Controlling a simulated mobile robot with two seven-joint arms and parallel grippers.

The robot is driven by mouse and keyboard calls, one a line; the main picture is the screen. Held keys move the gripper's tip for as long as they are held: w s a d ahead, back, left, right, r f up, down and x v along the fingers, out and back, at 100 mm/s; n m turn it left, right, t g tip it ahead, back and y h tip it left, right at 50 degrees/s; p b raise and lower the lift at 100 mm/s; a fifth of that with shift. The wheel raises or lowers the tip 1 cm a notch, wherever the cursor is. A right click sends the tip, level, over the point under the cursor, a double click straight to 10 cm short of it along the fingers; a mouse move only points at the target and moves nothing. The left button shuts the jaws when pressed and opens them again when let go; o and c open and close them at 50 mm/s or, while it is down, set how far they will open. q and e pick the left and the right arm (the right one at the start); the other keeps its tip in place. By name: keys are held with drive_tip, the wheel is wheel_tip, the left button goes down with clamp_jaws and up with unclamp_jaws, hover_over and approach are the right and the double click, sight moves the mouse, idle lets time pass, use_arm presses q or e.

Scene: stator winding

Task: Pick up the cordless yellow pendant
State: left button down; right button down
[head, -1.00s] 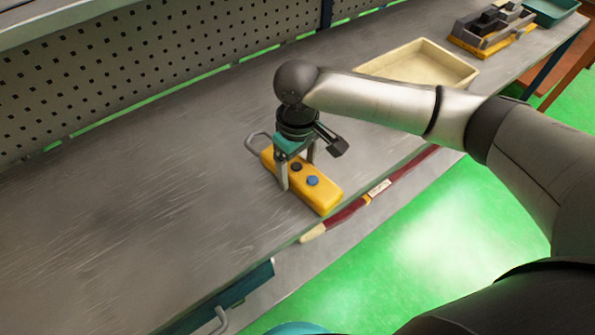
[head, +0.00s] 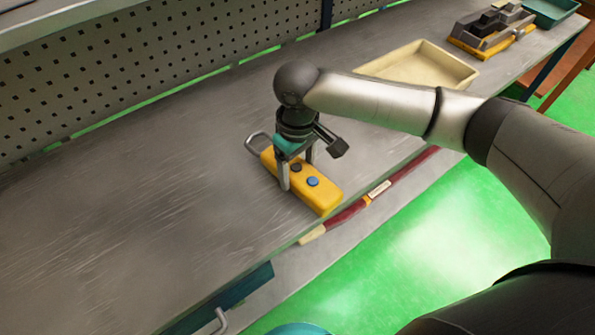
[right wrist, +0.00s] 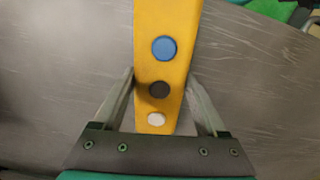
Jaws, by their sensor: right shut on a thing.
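The yellow pendant (head: 323,195) lies on the grey workbench, with a grey loop handle (head: 257,143) at its far-left end. Its face carries a blue button and a dark button; the right wrist view also shows a white one on the pendant (right wrist: 164,72). My right gripper (head: 297,178) points down over the pendant, its fingers on either side of the body. In the right wrist view the fingers (right wrist: 160,100) close on its two sides near the dark button. I cannot tell whether the pendant is clear of the bench. My left gripper is not in view.
A cream tray (head: 470,76) stands on the bench behind my right arm. A yellow-based fixture (head: 490,30) and a green bin (head: 551,10) are at the back right. The left part of the bench (head: 130,230) is clear.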

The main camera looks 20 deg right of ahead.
sight(297, 169)
drive_tip(key=shift+r, duration=0.1)
wheel_tip(297, 169, up, 20)
drive_tip(key=p, duration=0.4)
drive_tip(key=shift+p, duration=0.35)
idle(0.4)
